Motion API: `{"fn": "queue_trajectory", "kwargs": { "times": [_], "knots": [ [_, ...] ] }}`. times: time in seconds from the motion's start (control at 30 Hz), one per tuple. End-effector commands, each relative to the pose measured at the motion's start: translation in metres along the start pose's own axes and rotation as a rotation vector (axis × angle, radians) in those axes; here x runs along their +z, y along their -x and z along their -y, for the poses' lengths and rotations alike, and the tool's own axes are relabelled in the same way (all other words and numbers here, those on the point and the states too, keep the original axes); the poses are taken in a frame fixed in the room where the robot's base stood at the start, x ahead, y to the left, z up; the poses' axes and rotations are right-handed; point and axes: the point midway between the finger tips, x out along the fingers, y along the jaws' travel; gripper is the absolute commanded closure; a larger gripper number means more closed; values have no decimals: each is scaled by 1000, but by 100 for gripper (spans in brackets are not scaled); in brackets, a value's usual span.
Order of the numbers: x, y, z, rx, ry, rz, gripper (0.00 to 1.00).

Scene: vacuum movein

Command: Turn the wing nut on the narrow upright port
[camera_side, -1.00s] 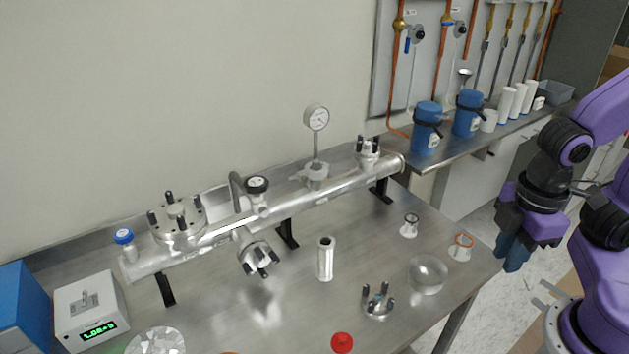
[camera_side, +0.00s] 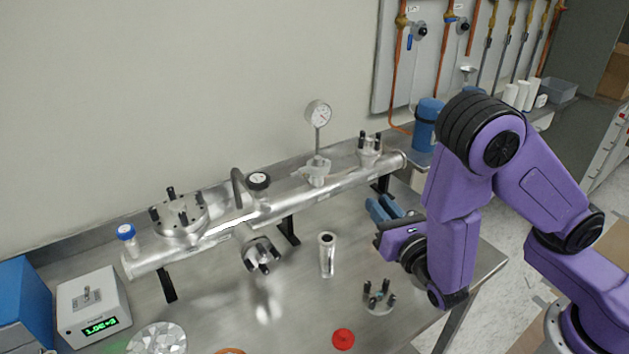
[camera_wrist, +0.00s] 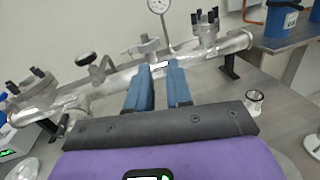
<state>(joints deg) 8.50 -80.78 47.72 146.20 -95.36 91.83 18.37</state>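The narrow upright port carries a round dial gauge (camera_side: 319,114) on a thin stem above the silver horizontal tube (camera_side: 346,178). A clamp (camera_side: 317,171) wraps the port's joint, and its wing nut (camera_side: 299,176) appears as a small light piece at the clamp's left. The clamp also shows in the wrist view (camera_wrist: 147,46), beyond my fingers. My gripper (camera_side: 378,205) is to the right of the port, in front of the tube, with its blue fingers pointing towards the tube. In the wrist view the fingers (camera_wrist: 156,70) are apart with nothing between them.
Bolted flanges stand on the tube at left (camera_side: 179,214) and right (camera_side: 370,150). A black-knobbed valve (camera_side: 258,182) is left of the gauge. A metal cylinder (camera_side: 327,255), a loose bolted flange (camera_side: 378,297) and a red cap (camera_side: 343,339) sit on the table.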

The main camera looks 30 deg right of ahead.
Motion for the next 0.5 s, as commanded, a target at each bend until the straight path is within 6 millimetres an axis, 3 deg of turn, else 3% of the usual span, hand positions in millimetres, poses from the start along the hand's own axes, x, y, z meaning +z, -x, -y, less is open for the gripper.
{"fn": "queue_trajectory", "kwargs": {
  "times": [0.1,0.2,0.5],
  "knots": [
    [-18,6,-24,136,58,-7,80],
    [-25,9,-34,195,75,-14,80],
    [-28,-3,-40,209,78,-18,80]
  ]
}}
